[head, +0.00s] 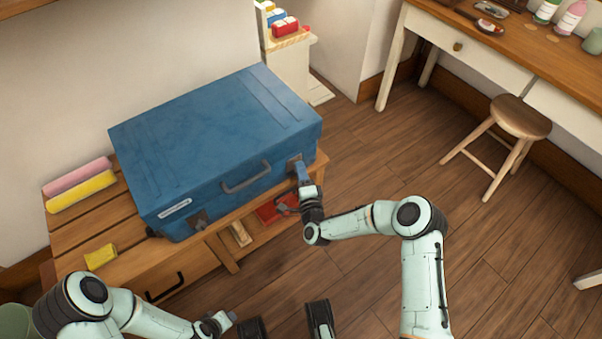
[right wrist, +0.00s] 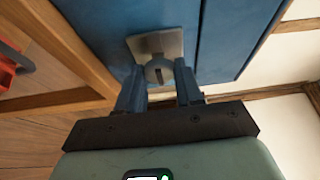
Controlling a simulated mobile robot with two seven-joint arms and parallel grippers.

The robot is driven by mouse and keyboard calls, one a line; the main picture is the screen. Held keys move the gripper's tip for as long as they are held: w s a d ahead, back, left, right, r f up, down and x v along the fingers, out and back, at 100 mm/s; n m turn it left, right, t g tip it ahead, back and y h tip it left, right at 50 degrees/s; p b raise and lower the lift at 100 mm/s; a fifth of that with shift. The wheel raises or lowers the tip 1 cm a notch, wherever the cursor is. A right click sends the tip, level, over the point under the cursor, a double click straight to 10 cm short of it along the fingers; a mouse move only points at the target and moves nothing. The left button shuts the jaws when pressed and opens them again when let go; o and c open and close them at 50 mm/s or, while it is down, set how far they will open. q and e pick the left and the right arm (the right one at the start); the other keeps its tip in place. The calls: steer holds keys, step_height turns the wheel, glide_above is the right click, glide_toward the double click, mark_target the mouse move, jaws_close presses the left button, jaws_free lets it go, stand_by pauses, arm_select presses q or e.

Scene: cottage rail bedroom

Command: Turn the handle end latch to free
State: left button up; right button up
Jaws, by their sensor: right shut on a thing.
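A closed blue case (head: 215,140) lies on the wooden bench, with a grey handle (head: 246,178) on its front face. One metal latch (head: 198,220) sits left of the handle, and another latch (head: 295,164) sits right of it. My right gripper (head: 302,174) is at the right latch. In the right wrist view, the latch plate (right wrist: 152,42) shows on the blue face, and my right gripper (right wrist: 160,88) is shut on its rounded turn piece (right wrist: 159,70). My left gripper (head: 226,319) is low in the head view, away from the case; its jaw opening is unclear.
The slatted bench (head: 85,228) carries a pink roll (head: 78,177), a yellow roll (head: 82,191) and a yellow block (head: 101,256). A red item (head: 277,209) is on the shelf below. A stool (head: 520,118) and a desk (head: 490,45) stand right. Floor between is clear.

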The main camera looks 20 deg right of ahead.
steer(key=o, duration=1)
arm_select(q)
steer(key=shift+g, duration=0.4)
steer(key=s+d+r+p, duration=0.2)
steer(key=r, duration=0.1)
steer(key=shift+s+r+p, duration=0.25)
steer(key=shift+s+p, duration=0.05)
steer(key=shift+p, duration=0.1)
arm_select(e)
steer(key=s, duration=1.3)
steer(key=shift+s+a, duration=0.25)
steer(key=shift+a, duration=0.05)
